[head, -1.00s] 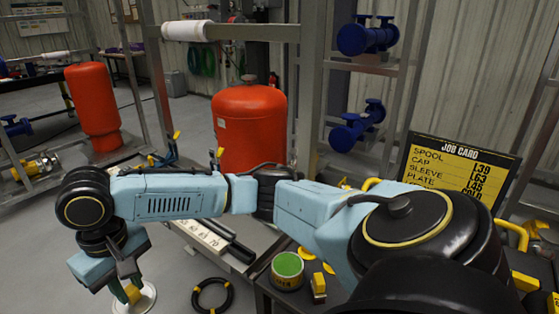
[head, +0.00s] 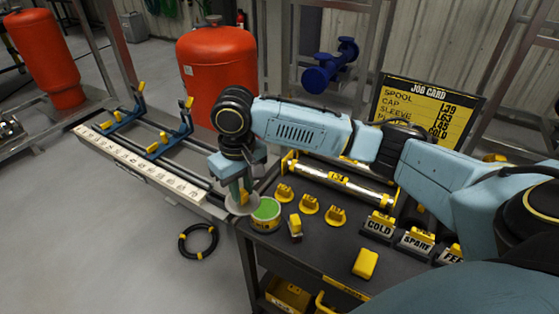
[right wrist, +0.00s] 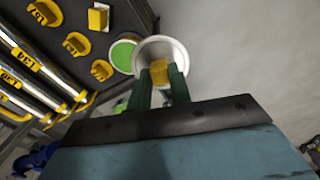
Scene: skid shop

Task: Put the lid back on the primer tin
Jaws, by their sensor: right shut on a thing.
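The open primer tin (head: 264,215), with green primer showing inside, stands at the near left corner of the dark bench. My right gripper (head: 243,197) is shut on the yellow grip of the pale round lid (head: 240,209), just left of the tin. In the right wrist view the lid (right wrist: 181,46) is between the green fingers (right wrist: 160,75), and its edge overlaps part of the tin (right wrist: 121,56). The lid is beside the tin mouth, not over it. Whether they touch I cannot tell. My left gripper is not in view.
Yellow numbered pieces (head: 309,204) and a small yellow-topped block (head: 295,225) stand right of the tin. Shiny tubes (head: 340,183) lie behind. Label stands (head: 380,225) and a yellow block (head: 365,263) are farther right. Open floor lies left, with a black ring (head: 198,241).

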